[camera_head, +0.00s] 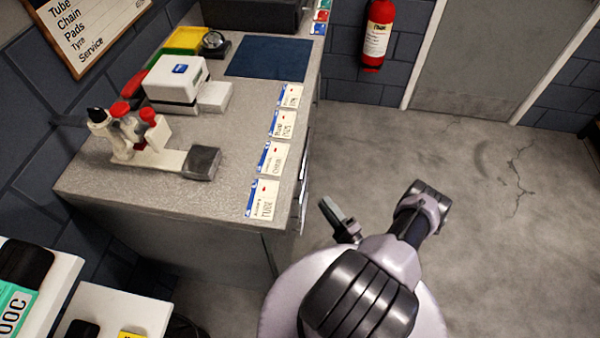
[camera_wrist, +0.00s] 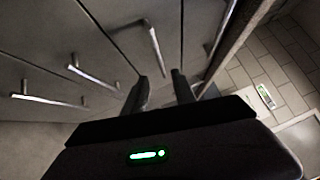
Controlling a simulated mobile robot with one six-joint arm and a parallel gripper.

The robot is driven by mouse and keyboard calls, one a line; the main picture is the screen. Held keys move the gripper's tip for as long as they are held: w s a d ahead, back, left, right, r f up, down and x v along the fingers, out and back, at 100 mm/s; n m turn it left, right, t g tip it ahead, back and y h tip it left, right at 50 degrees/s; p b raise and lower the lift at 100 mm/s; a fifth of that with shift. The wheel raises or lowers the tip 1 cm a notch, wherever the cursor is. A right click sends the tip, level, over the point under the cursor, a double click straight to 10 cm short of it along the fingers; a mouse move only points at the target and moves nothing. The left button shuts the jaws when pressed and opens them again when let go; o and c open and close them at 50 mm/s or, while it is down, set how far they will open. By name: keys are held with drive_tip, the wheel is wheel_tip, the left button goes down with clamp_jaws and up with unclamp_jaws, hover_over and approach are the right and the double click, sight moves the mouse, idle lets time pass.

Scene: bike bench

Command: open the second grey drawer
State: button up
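Grey drawer fronts with silver bar handles fill the left and middle of the wrist view. One handle (camera_wrist: 153,46) points down towards the gap between my fingers. Two more handles (camera_wrist: 93,78) (camera_wrist: 50,101) lie to its left. The drawers look shut; I cannot tell which one counts as second. My gripper (camera_wrist: 163,82) is open, with its two dark fingers apart. The handle's near end appears between the fingertips, but I cannot tell whether they touch it. In the head view my gripper (camera_head: 333,212) is just right of the bench's drawer side, whose fronts are mostly hidden.
The grey bench top (camera_head: 110,185) carries label cards (camera_head: 263,199) along its right edge, a white box (camera_head: 176,80), a blue mat (camera_head: 268,58) and a clamp-like tool (camera_head: 150,150). A fire extinguisher (camera_head: 376,35) hangs on the back wall. The floor (camera_head: 480,200) to the right is clear.

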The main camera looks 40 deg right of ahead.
sight(305, 177)
drive_tip(key=w+b, duration=0.1)
drive_tip(key=w, duration=0.3)
drive_tip(key=w+r+b, duration=0.1)
drive_tip(key=w, duration=0.2)
drive_tip(key=w+d+b, duration=0.1)
drive_tip(key=w, duration=0.3)
drive_tip(key=shift+w+r, duration=0.25)
drive_tip(key=shift+w, duration=0.1)
drive_tip(key=shift+w+r, duration=0.15)
drive_tip(key=shift+w, duration=0.3)
drive_tip(key=shift+c, duration=0.3)
clamp_jaws()
